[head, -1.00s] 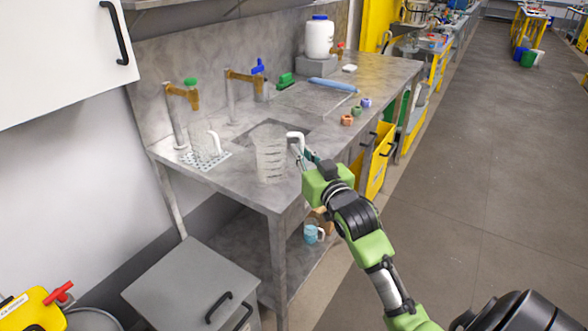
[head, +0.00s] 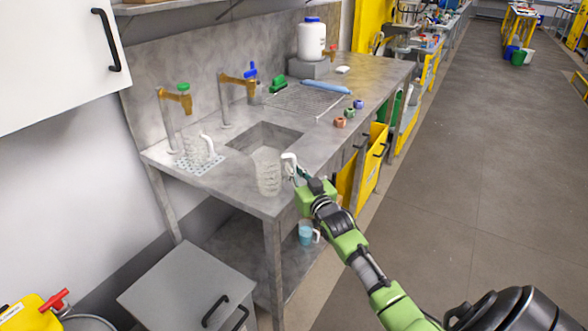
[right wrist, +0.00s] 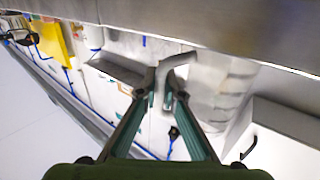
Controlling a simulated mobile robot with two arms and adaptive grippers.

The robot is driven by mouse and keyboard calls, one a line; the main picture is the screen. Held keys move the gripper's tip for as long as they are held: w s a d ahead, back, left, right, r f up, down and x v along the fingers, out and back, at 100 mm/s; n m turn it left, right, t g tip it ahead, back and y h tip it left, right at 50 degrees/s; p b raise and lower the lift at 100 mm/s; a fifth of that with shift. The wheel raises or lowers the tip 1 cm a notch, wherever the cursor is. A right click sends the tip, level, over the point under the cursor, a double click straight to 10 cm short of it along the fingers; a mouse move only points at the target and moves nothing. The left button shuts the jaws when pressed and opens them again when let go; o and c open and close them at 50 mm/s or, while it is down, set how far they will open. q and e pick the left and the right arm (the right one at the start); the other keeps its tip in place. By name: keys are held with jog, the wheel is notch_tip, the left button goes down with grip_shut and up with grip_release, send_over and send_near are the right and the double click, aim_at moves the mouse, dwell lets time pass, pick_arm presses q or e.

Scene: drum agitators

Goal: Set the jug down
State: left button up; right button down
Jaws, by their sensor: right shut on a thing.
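The jug (head: 267,174) is clear and ribbed with a white handle (head: 289,163). It is upright at the front of the metal bench (head: 225,187), near its front edge and in front of the sink. I cannot tell whether its base touches the top. My right gripper (head: 297,174) is shut on the handle, from the right. In the right wrist view the fingers (right wrist: 168,98) close around the pale handle, and the jug body (right wrist: 220,90) is to the right. My left gripper is not in view.
Another clear jug (head: 196,150) stands on a perforated plate beneath a tap. The sink (head: 262,137) lies behind the held jug. Small coloured parts (head: 340,122) line the bench's front edge. A blue cup (head: 306,234) is on the shelf below. A grey cabinet (head: 185,285) stands front left.

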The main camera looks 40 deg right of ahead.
jog(key=shift+f, duration=0.15)
jog(key=c, duration=2.2)
grip_release()
jog(key=shift+o, duration=0.2)
jog(key=shift+s, duration=0.1)
jog(key=b+v, duration=0.1)
jog(key=v, duration=1.1)
